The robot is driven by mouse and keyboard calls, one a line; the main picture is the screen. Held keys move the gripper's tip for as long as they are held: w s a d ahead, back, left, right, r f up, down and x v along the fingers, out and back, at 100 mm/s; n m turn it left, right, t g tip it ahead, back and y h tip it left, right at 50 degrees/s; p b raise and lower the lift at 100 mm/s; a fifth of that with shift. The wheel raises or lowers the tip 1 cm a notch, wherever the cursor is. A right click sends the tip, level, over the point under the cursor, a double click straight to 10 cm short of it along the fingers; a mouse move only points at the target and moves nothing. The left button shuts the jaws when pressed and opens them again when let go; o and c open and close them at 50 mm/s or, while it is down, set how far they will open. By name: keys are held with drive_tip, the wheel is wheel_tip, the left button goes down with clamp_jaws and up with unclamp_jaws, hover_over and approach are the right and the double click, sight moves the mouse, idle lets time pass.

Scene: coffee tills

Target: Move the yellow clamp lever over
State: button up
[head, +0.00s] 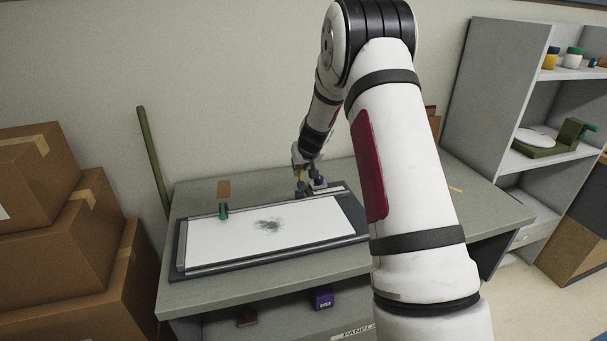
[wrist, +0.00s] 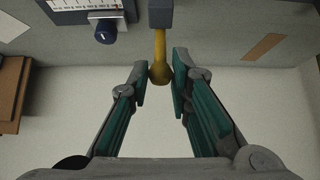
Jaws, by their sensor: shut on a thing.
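The yellow clamp lever (wrist: 159,50) shows in the wrist view, a short rod with a round knob (wrist: 160,74) at its end, joined to a grey block (wrist: 161,14). My gripper (wrist: 159,76) has its green-padded fingers on either side of the knob and is shut on it. In the head view my gripper (head: 306,163) is at the back edge of a board with a white sheet (head: 310,222). The lever is small there and mostly hidden by the fingers.
The board lies on a grey-green bench (head: 196,292). A dark round knob (wrist: 105,31) sits beside the lever's block. Cardboard boxes (head: 100,250) are stacked at left, and a shelf unit (head: 497,90) stands at right.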

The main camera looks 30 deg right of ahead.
drive_tip(key=shift+s+a+f+p, duration=0.15)
drive_tip(key=shift+s+p, duration=0.1)
drive_tip(key=shift+s, duration=0.25)
drive_tip(key=shift+s+a+p, duration=0.15)
drive_tip(key=shift+s+p, duration=0.1)
drive_tip(key=shift+s, duration=0.2)
drive_tip(key=shift+f, duration=0.1)
drive_tip(key=shift+s+a+f+p, duration=0.2)
drive_tip(key=shift+s+f+p, duration=0.1)
drive_tip(key=shift+s+p, duration=0.25)
drive_tip(key=shift+s+a+f+p, duration=0.15)
drive_tip(key=shift+s+f+p, duration=0.15)
drive_tip(key=shift+s, duration=0.4)
drive_tip(key=shift+s+a+f, duration=0.1)
drive_tip(key=shift+s+f, duration=0.05)
drive_tip(key=shift+s, duration=0.05)
drive_tip(key=shift+s+a+f+p, duration=0.2)
drive_tip(key=shift+s+f+p, duration=0.6)
drive_tip(key=shift+s+f, duration=0.1)
